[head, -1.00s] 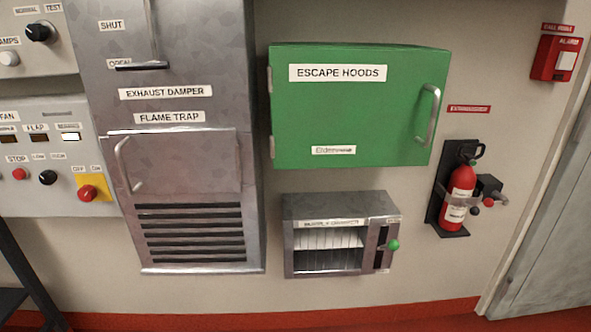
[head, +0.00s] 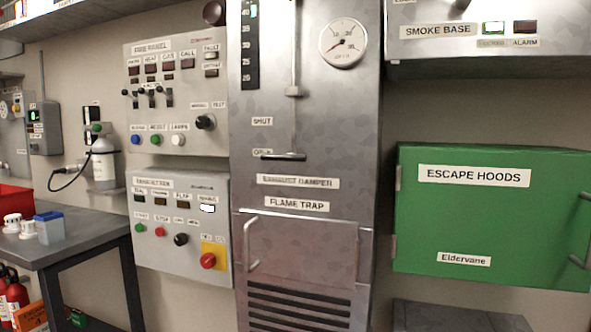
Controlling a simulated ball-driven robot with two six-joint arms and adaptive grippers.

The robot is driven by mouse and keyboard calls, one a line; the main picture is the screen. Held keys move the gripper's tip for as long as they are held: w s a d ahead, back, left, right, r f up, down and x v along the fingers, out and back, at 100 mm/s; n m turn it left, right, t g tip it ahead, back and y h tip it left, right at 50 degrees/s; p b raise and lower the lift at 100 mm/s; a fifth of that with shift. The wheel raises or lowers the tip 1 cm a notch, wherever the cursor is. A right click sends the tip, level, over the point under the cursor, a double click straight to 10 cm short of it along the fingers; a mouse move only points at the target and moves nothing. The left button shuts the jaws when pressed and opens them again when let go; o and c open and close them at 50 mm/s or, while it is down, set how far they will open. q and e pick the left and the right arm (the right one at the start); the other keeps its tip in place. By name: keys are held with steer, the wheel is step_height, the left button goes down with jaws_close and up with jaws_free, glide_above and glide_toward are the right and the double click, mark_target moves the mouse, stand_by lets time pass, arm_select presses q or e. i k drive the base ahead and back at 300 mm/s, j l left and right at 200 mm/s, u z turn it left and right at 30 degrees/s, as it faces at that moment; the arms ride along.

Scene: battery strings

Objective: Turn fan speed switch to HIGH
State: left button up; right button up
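The fan panel (head: 180,232) is a light grey wall box left of the tall metal damper cabinet in the head view. Its lower row has a green button (head: 140,228), a red button (head: 160,232), a black rotary knob (head: 181,239) and a red knob on a yellow plate (head: 208,260). The black knob looks like the fan speed switch; its small labels are too blurred to read, so its setting cannot be told. A white lamp (head: 207,208) is lit at the upper right of this panel. Neither of my grippers is in view.
A grey table (head: 60,250) with a blue box (head: 49,227) and white items stands at the left. The damper cabinet (head: 305,190) is right of the panel. A green escape hoods box (head: 490,225) hangs further right. The wall panel above the fan panel holds several switches.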

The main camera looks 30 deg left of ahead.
mark_target(181, 239)
steer(key=u, duration=1.7)
steer(key=i+j, duration=0.15)
steer(key=z, duration=0.05)
